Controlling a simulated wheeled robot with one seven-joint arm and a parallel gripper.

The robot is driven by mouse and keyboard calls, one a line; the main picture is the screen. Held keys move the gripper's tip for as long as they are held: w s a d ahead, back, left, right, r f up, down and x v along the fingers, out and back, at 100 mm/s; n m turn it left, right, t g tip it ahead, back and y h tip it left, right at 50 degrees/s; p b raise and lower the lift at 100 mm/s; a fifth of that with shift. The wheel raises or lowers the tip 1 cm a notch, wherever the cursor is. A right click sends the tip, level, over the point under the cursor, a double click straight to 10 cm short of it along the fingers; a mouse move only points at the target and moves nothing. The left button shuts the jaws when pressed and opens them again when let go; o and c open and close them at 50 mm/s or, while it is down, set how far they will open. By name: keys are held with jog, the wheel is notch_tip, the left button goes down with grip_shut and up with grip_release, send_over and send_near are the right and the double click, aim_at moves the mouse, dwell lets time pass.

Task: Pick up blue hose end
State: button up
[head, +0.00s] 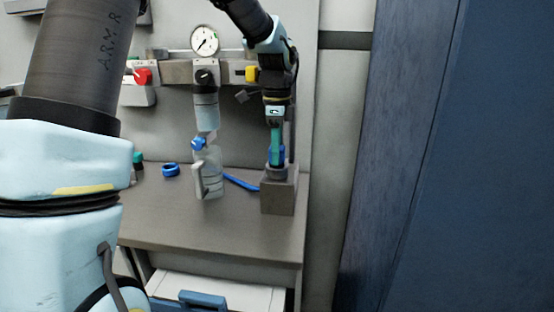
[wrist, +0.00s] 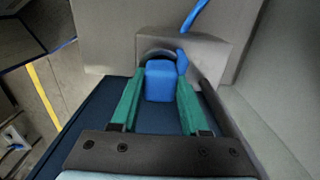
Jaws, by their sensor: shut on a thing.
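The blue hose end (wrist: 159,82) is a blue block-shaped piece between the green fingers of my gripper (wrist: 157,96) in the wrist view. The fingers are shut on it from both sides. It sits at the round opening of a grey block (wrist: 205,55). In the head view my gripper (head: 276,150) points down over the grey block (head: 278,196) at the right end of the bench, and the hose end is mostly hidden by the fingers. A blue hose (head: 241,182) lies on the bench to the left of the block.
A blue ring (head: 171,169) lies further left on the bench (head: 170,220). A gauge (head: 204,40) and a red knob (head: 143,76) are on the wall behind.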

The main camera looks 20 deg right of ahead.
grip_shut()
